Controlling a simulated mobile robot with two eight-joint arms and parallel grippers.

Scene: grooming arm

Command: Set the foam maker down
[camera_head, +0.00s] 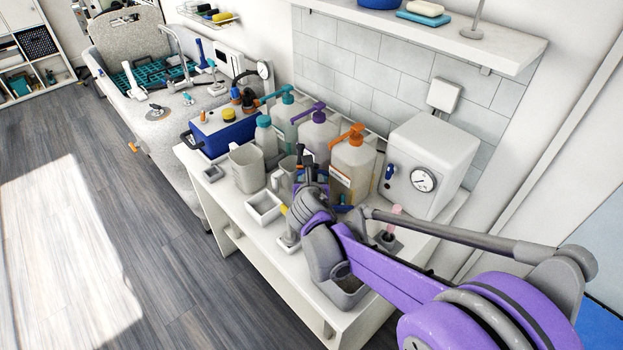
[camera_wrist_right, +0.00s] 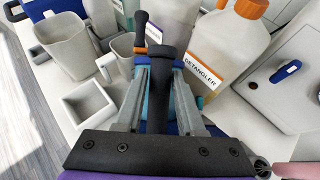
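My right gripper (camera_wrist_right: 162,75) reaches down over the white bench among the bottles; it shows in the head view (camera_head: 308,178) partly behind its own wrist. Its two grey fingers stand on either side of a dark upright piece with a black top (camera_wrist_right: 163,55), which I take to be the foam maker. The fingers appear closed against it. Blue-teal shows low between and beside the fingers. Its lower end and whether it touches the bench are hidden. In the head view its dark top (camera_head: 307,160) shows just above the gripper. My left gripper is not in view.
A white jug (camera_head: 246,167) and an empty square tray (camera_head: 263,207) stand left of the gripper. The orange-topped detangler bottle (camera_head: 352,165) stands close behind. A white box with a gauge (camera_head: 430,165) is at right. A blue case (camera_head: 222,132) is further left.

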